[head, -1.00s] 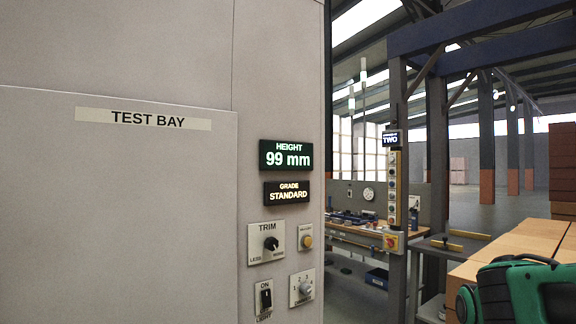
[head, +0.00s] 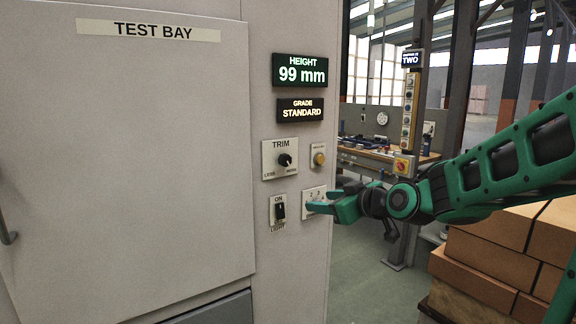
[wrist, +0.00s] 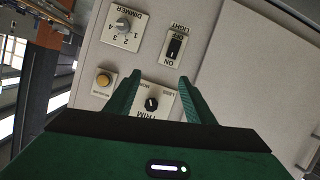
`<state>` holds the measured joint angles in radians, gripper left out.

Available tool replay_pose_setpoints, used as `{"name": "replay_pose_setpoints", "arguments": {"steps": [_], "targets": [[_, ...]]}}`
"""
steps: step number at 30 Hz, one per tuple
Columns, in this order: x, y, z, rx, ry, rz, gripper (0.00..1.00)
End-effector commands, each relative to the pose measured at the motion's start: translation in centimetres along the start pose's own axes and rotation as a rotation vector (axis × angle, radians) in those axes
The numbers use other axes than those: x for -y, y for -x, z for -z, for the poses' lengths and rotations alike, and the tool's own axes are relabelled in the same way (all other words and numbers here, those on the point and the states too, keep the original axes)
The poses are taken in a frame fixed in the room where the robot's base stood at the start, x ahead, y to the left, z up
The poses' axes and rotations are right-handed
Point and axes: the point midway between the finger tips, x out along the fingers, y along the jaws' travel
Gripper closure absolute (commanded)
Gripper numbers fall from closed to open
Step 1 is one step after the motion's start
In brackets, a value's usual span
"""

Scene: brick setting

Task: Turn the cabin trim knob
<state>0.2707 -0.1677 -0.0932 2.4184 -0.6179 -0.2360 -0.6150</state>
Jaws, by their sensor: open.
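The trim knob (head: 285,160) is a black round knob on a pale plate marked TRIM, LESS and MORE, on the grey cabin panel. In the wrist view the trim knob (wrist: 152,104) appears upside down, between and beyond my two fingers. My gripper (head: 322,207) is green, open and empty. In the head view it is in front of the dimmer plate (head: 313,198), below and right of the trim knob, and partly hides that plate. In the wrist view my gripper (wrist: 158,88) has its fingers spread on either side of the trim plate. I see no contact with the knob.
A yellow-brown button (head: 319,159) is right of the trim plate. A black light switch (head: 280,211), at ON, is below it. Displays (head: 300,70) above read HEIGHT 99 mm and GRADE STANDARD. A brick stack (head: 485,268) stands at the lower right.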

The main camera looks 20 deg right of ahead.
Motion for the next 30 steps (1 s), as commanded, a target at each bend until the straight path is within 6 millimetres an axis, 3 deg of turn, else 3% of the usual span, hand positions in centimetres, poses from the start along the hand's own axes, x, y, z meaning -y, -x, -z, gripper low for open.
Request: {"name": "replay_pose_setpoints", "arguments": {"steps": [4, 9, 16, 30], "targets": [[0.0, -1.4, 5.1, -0.198, 0.041, -0.014, 0.51], [-0.2, -1.5, 7.9, -0.31, 0.055, -0.035, 0.51], [-0.3, -3.1, 8.9, -0.328, 0.057, -0.036, 0.51], [-0.5, -10.3, 11.3, -0.326, 0.056, -0.037, 0.51]]}}
